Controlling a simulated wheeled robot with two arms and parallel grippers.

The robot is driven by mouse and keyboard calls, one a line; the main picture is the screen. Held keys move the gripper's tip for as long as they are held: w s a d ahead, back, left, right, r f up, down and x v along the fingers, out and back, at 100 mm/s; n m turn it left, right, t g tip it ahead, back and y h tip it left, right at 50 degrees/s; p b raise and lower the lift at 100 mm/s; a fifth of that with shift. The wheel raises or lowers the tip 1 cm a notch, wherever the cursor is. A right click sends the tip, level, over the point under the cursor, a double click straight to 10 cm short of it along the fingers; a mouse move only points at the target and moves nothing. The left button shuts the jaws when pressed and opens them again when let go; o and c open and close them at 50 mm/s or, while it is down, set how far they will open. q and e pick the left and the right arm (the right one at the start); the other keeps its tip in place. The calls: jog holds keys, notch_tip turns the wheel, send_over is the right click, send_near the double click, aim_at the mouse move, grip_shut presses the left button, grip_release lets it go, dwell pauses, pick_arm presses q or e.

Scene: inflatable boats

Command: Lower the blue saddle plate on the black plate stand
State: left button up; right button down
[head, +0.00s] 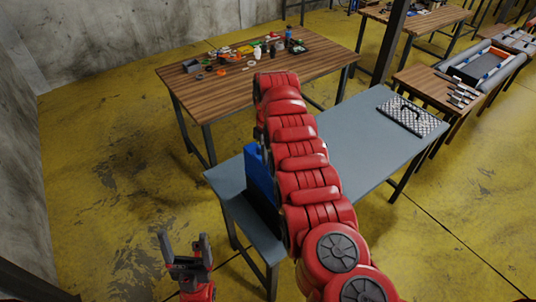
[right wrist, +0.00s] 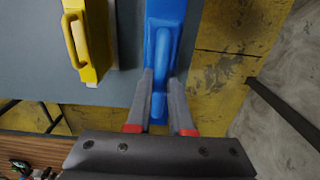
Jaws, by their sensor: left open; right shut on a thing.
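The blue saddle plate (head: 260,178) stands upright over the left end of the grey table, partly hidden by my red right arm. In the right wrist view, my right gripper (right wrist: 160,80) is shut on the handle of the blue saddle plate (right wrist: 165,15). In the head view the right gripper is hidden behind the arm. A dark shape (head: 263,212) below the blue plate may be the black plate stand; I cannot tell whether they touch. My left gripper (head: 184,252) is open and empty, over the floor left of the table.
A yellow plate with a handle (right wrist: 98,45) is beside the blue plate on the grey table (head: 365,140). A black-and-white patterned plate with a black handle (head: 412,116) lies at the table's far right. A wooden table (head: 200,95) with small items stands behind.

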aim_at(268, 172)
dwell(0.4)
jog(key=shift+f+b, duration=2.05)
jog(key=shift+f, duration=1.9)
jog(key=shift+f+b, duration=0.85)
jog(key=shift+f, duration=0.45)
jog(key=shift+f+b, duration=1)
jog(key=shift+f, duration=0.35)
jog(key=c, duration=0.7)
grip_release()
jog(key=shift+r, duration=0.1)
